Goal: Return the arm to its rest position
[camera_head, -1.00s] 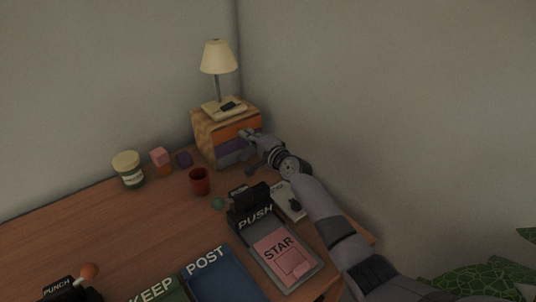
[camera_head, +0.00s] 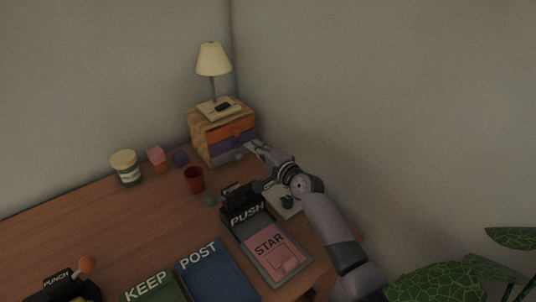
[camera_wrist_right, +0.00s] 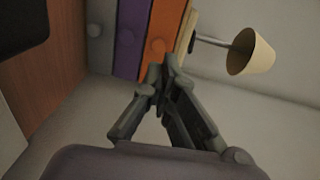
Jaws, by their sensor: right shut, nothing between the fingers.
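My right gripper (camera_head: 254,147) is shut and empty, just to the right of the small drawer cabinet (camera_head: 198,139) at the back corner of the desk. In the right wrist view my gripper (camera_wrist_right: 165,72) has its fingertips together, in front of the orange drawer (camera_wrist_right: 165,38). The purple drawer (camera_wrist_right: 131,40) and the grey drawer (camera_wrist_right: 101,35) also show there, and all three look closed. My right arm (camera_head: 331,232) reaches in from the lower right. My left gripper is not in view.
A lamp (camera_head: 213,60) stands on the cabinet. On the desk are a red cup (camera_head: 193,180), a jar (camera_head: 126,168), small blocks (camera_head: 157,160), a PUSH device with a STAR card (camera_head: 268,245), and the POST (camera_head: 213,270) and KEEP trays. A leafy plant (camera_head: 440,283) is at lower right.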

